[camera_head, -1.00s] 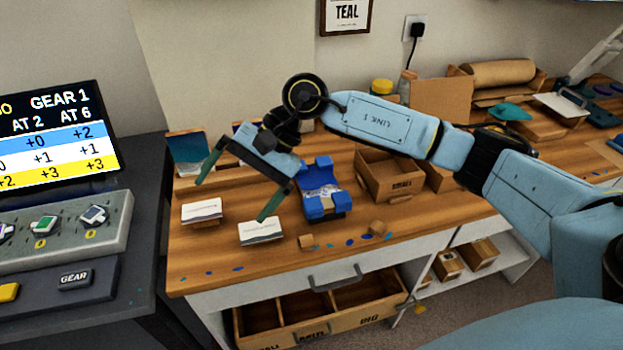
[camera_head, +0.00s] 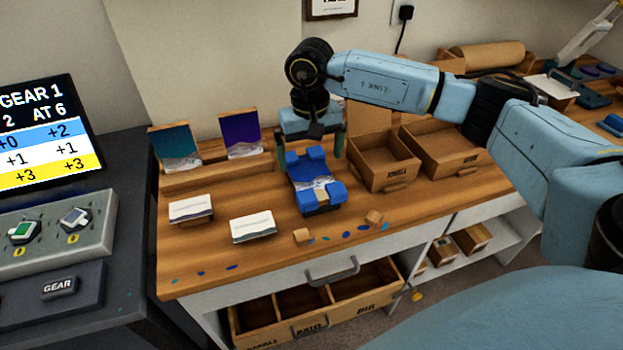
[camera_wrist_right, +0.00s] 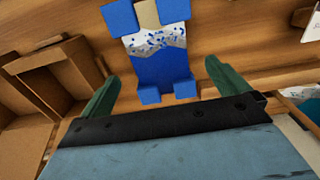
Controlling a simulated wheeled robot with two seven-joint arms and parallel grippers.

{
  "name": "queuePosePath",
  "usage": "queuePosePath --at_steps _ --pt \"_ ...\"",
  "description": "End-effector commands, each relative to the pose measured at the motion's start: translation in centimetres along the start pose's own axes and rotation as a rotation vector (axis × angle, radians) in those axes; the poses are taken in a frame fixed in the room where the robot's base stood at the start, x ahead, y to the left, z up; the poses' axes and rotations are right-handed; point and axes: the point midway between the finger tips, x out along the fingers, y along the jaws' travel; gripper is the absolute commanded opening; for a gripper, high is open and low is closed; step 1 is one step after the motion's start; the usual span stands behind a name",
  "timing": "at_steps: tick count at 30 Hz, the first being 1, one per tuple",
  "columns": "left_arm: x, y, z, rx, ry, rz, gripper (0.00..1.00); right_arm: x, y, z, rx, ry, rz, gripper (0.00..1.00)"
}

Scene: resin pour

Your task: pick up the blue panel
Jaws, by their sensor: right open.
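The blue panel (camera_head: 311,176) lies flat on the wooden bench with bright blue blocks at its corners. In the right wrist view the panel (camera_wrist_right: 160,68) is blue with a white, blue-speckled band across it. My right gripper (camera_head: 310,154) is open and points down at the panel's far end. In the right wrist view its two green fingers (camera_wrist_right: 162,74) stand apart, one on each side of the panel, and nothing is between them in contact. The height of the fingertips over the bench is hard to tell. My left gripper is not in view.
Open cardboard boxes (camera_head: 385,163) stand close right of the panel. A rack at the back left holds a teal panel (camera_head: 175,140) and a purple panel (camera_head: 240,128). White cards (camera_head: 252,225) and small wooden blocks (camera_head: 303,236) lie in front. An open drawer (camera_head: 320,308) juts out below.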

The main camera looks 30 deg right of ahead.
Motion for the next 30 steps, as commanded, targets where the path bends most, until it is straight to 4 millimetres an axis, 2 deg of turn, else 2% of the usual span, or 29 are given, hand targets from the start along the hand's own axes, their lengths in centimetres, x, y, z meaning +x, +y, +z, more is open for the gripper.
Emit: queuePosePath --at_steps 5,12,16,20,27,30 --pt "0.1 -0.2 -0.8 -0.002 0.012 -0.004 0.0 1.4 0.1 0.1 0.0 -0.004 0.001 1.0" --pt "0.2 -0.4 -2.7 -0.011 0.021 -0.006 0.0 4.9 0.2 0.2 0.0 -0.004 0.0 1.0" --pt "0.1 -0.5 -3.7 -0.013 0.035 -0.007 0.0 5.4 0.2 0.1 0.001 -0.001 -0.001 1.0" --pt "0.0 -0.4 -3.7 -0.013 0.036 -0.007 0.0 5.3 0.2 0.1 0.0 -0.001 -0.001 1.0" --pt "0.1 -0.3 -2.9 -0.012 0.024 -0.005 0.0 5.3 0.2 0.1 0.001 -0.001 -0.001 0.69" --pt "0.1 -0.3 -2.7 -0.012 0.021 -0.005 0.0 5.2 0.2 0.1 0.001 0.0 -0.002 0.6"
